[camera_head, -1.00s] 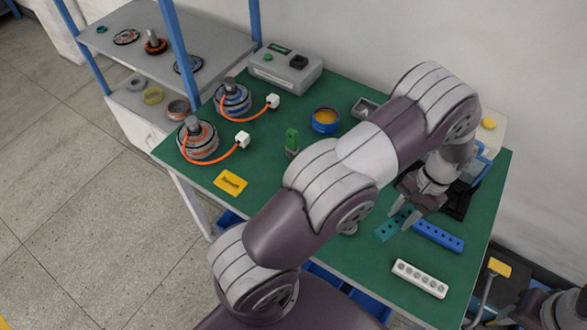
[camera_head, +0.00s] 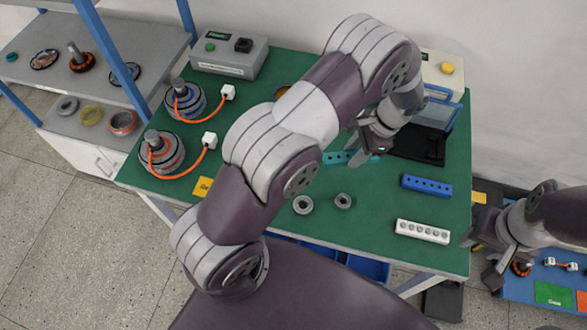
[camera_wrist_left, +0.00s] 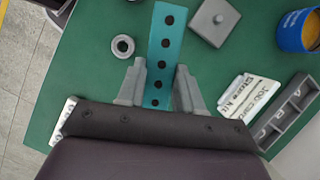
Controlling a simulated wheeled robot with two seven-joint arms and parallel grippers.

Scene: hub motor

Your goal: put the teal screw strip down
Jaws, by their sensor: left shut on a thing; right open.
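The teal screw strip (camera_wrist_left: 166,45), a flat bar with a row of dark holes, sits between the two fingers of my left gripper (camera_wrist_left: 159,88) in the left wrist view. In the head view the teal strip (camera_head: 336,158) shows beside my left gripper (camera_head: 366,158), partly hidden by it and the arm. The gripper is shut on one end of the strip. I cannot tell whether the strip touches the green mat. My right gripper (camera_head: 488,262) is open and empty, off the table's right edge.
A blue strip (camera_head: 427,186) and a white strip (camera_head: 422,231) lie on the green table (camera_head: 375,225) at the right. Two grey rings (camera_head: 303,205) lie near the front. Hub motors (camera_head: 162,153) with orange cables stand at the left.

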